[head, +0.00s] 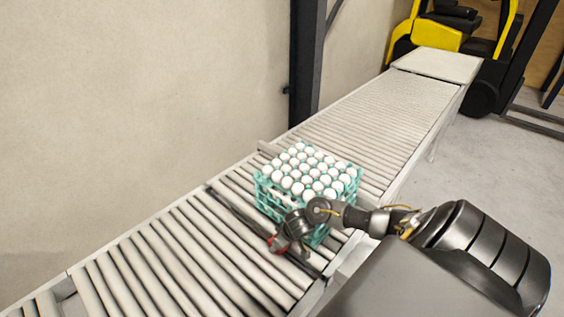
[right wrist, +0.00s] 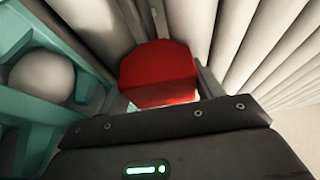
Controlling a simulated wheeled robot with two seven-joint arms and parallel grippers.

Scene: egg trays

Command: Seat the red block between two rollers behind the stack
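The stack of teal egg trays (head: 262,193), with white eggs on top, stands on the roller conveyor (head: 190,250). It also shows at the left of the right wrist view (right wrist: 95,42). My right gripper (head: 280,245) is low over the rollers, close beside the stack's near side. It is shut on the red block (right wrist: 158,72), with a finger on either side. In the head view only a small red part of the block (head: 275,243) shows, as the gripper hides the rest. I cannot tell whether the block touches the rollers. My left gripper is not in view.
A dark bar (head: 232,208) lies across the rollers near the stack and my right gripper. A pale piece (head: 268,147) sits at the conveyor's wall-side edge. Rollers at the lower left are clear. A dark post (head: 306,70) and yellow forklift (head: 440,35) stand beyond.

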